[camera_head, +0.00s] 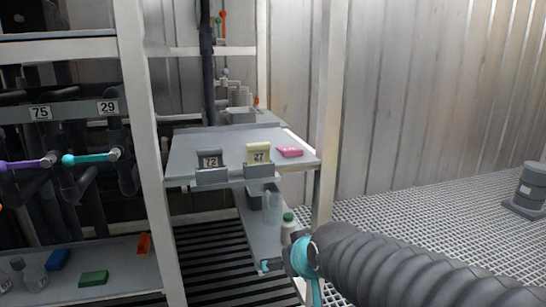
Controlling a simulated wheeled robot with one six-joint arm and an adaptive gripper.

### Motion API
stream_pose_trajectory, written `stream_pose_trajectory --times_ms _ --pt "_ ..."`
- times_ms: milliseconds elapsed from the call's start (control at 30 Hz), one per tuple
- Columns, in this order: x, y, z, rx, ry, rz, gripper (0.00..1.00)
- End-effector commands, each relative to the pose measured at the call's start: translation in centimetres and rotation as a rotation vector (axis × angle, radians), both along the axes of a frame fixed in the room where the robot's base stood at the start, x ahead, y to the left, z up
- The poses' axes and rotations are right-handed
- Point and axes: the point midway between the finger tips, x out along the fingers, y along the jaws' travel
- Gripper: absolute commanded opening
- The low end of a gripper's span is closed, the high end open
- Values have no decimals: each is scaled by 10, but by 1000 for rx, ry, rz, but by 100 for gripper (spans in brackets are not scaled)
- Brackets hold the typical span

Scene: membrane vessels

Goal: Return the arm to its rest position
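My arm, in a dark grey ribbed sleeve, reaches in from the lower right in the head view. Its end, with a teal band, is just right of the narrow lower shelf (262,236). My gripper (290,262) shows only in part at that end, small and partly hidden. I cannot tell whether its fingers are open or shut, and I see nothing clearly held. A white bottle with a green cap (288,226) stands just above and behind it; whether they touch is unclear.
A grey shelf (200,150) carries holders numbered 72 (210,162) and 27 (258,155) and a pink block (290,151). White frame posts (330,110) stand close to my arm. Pipes with purple (25,164) and teal handles (90,157) are left. Grated floor (430,210) lies open to the right.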

Motion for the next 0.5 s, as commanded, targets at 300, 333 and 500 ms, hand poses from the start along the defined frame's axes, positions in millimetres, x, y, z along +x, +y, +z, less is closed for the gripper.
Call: stream_pose_trajectory --times_ms 300,333,500 --pt "-132 -85 -35 -99 363 -147 94" --pt "-141 -91 -36 -102 377 -161 94" --pt "-161 -112 -27 -91 345 -233 94"
